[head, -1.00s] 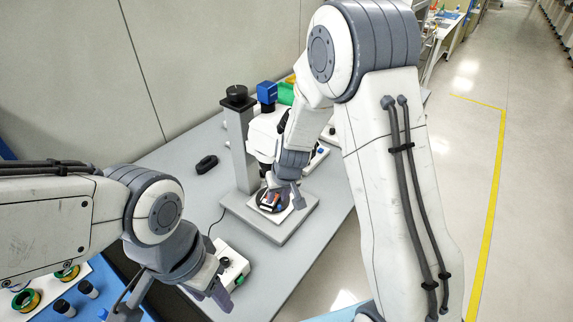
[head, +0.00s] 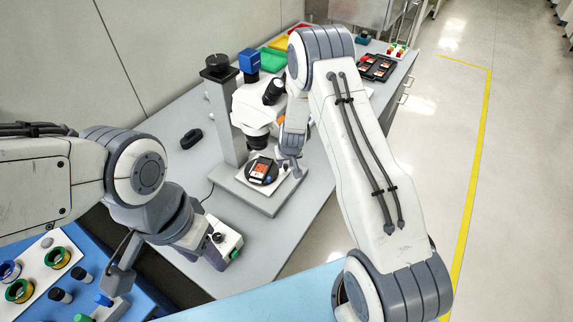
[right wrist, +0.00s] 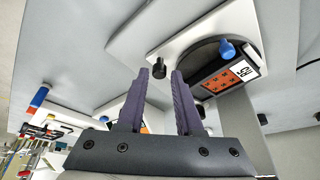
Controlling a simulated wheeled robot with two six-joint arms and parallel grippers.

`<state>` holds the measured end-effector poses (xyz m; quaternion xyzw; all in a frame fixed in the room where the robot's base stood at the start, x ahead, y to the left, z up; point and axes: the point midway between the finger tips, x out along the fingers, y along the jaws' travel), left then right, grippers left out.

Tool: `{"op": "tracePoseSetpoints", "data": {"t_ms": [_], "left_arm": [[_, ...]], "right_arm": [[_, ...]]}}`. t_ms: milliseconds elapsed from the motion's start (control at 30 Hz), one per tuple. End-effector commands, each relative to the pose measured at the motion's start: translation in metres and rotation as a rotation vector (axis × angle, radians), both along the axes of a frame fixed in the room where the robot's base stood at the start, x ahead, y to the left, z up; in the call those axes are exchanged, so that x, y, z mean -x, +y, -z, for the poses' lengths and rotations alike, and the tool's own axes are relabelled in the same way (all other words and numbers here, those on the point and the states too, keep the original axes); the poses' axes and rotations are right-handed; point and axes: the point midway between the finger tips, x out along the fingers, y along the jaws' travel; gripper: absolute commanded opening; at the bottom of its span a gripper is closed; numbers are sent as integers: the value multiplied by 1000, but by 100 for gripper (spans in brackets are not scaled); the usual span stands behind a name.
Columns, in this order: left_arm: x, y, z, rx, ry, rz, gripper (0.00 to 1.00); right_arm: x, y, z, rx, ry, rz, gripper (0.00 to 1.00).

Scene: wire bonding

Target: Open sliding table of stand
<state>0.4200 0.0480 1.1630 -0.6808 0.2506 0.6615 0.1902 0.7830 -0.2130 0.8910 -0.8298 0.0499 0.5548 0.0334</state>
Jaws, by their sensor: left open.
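The stand (head: 229,125) is a grey post on a grey base carrying a white microscope. Its sliding table (head: 249,181) is a white plate under the microscope, bearing a black round disc and a black-and-orange part (head: 261,168). In the right wrist view the table's white plate (right wrist: 190,38) shows a black knob (right wrist: 158,68) and a blue knob (right wrist: 228,49). My right gripper (right wrist: 161,73) is open, with the black knob lined up between its fingertips; contact cannot be told.
A black object (head: 191,139) lies left of the stand. Coloured bins (head: 275,59) and black trays (head: 377,67) stand farther back. Spools (head: 57,258) sit on a blue surface at lower left.

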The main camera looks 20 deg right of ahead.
Motion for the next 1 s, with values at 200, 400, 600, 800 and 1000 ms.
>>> {"op": "tracePoseSetpoints", "data": {"t_ms": [200, 400, 600, 800, 1000], "left_arm": [[0, 0, 0, 0, 0, 0, 50], [0, 0, 0, 0, 0, 0, 50], [0, 0, 0, 0, 0, 0, 50], [0, 0, 0, 0, 0, 0, 50], [0, 0, 0, 0, 0, 0, 50]], "right_arm": [[-3, -2, 7, 0, -1, 2, 35], [-3, -2, 7, 0, -1, 3, 27], [-2, -2, 7, 0, 0, 3, 0], [-2, -2, 7, 0, 0, 3, 0], [-2, -2, 7, 0, 0, 3, 0]]}}
